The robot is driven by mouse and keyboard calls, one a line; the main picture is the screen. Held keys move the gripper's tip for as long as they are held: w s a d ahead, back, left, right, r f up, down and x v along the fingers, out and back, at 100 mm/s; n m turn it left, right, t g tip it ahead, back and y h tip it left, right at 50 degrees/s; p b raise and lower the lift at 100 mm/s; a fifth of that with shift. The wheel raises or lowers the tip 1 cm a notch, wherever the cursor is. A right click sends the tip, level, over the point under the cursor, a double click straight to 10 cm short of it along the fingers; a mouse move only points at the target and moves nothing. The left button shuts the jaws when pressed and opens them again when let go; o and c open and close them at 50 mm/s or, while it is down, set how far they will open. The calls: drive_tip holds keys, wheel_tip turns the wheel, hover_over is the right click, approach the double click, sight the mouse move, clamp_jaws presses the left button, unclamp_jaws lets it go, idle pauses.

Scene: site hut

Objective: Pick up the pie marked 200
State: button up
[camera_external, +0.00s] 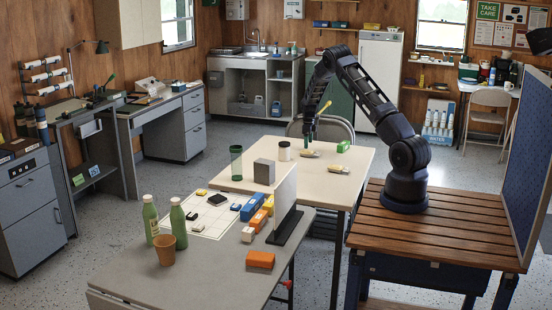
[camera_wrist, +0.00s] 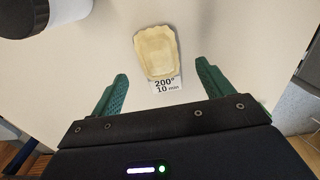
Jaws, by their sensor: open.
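In the wrist view, a pale, crimped-edge pie (camera_wrist: 156,45) lies on the light table, with a white label (camera_wrist: 167,86) reading "200° 10 min" at its near end. My gripper (camera_wrist: 162,69) has its green fingers spread wide, with nothing between them. The pie lies ahead of and between the fingertips, apart from both. In the outside view my gripper (camera_external: 311,136) points down above a small pie (camera_external: 310,154), which seems to be the same one. A second pie-like item (camera_external: 339,168) lies to its right; its label cannot be read.
A green box (camera_external: 343,146) lies to the right. A grey block (camera_external: 264,171) and a green-topped clear cylinder (camera_external: 236,163) stand further left.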

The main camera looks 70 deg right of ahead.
sight(310, 154)
drive_tip(key=shift+w+f, duration=0.1)
drive_tip(key=shift+f, duration=2.7)
drive_tip(key=c, duration=1.1)
drive_tip(key=shift+r, duration=0.1)
